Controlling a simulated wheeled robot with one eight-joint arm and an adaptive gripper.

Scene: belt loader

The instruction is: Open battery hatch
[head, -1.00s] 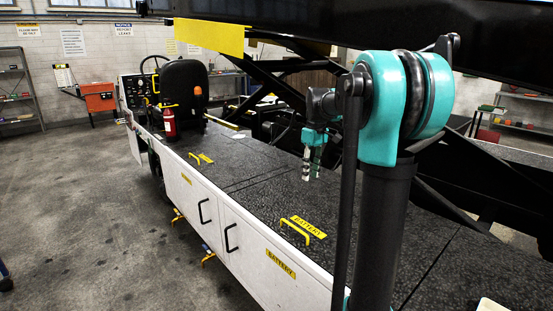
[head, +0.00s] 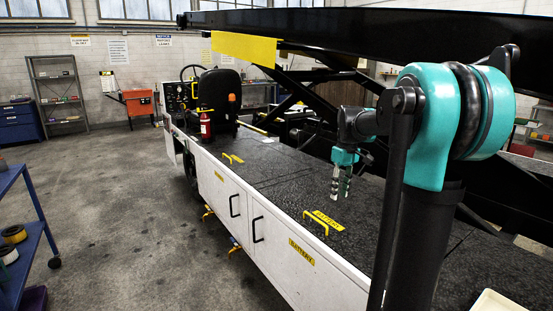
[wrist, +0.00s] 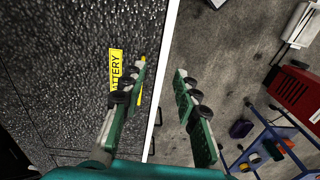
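The battery hatch (head: 285,213) is a dark speckled panel in the loader's top deck. It lies flat, with a yellow BATTERY label (head: 328,221) and a yellow bar handle (head: 314,221) near the deck's white side edge. My gripper (head: 341,197) points down above the deck, beyond the label in the head view. In the wrist view my gripper (wrist: 158,80) is open and empty, its two fingers well apart. The label (wrist: 115,70) shows beside the left finger. The handle (wrist: 142,70) is mostly hidden behind that finger.
White side doors (head: 270,235) with black handles face the aisle. A second yellow handle (head: 232,158) lies further along the deck, near the seat (head: 220,90). A black boom (head: 350,30) runs overhead. A blue cart (head: 25,225) stands left; the floor between is clear.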

